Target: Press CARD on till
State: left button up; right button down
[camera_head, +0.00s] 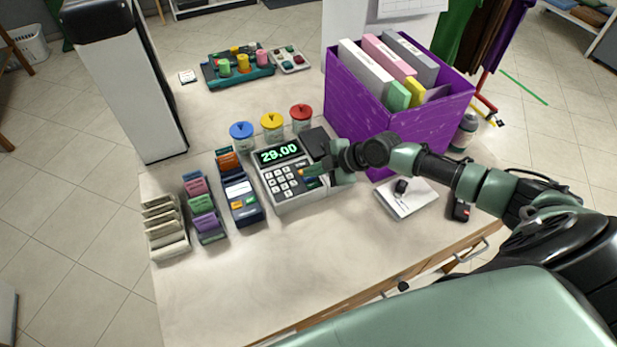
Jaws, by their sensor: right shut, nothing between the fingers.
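The till (286,189) stands on the counter, a light grey machine with a keypad and a display (278,154) that reads 29.00 in green. My right arm reaches in from the right, and my right gripper (306,174) is shut and empty over the right side of the till's keys. Its fingertips are at or just above the coloured keys there; I cannot tell whether they touch. The gripper hides part of that key column, and no CARD label is readable. My left gripper is not in view.
A dark blue card terminal (241,203) and card racks (204,217) stand left of the till. Three lidded jars (272,127) stand behind it. A purple box (390,117) of folders is behind my right arm. The counter's front left (230,290) is clear.

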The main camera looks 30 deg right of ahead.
aim_at(312, 179)
jog(key=shift+f, duration=0.15)
dwell(0.5)
jog(key=shift+r, duration=0.75)
jog(key=shift+r+p, duration=1.85)
jog(key=shift+r, duration=0.7)
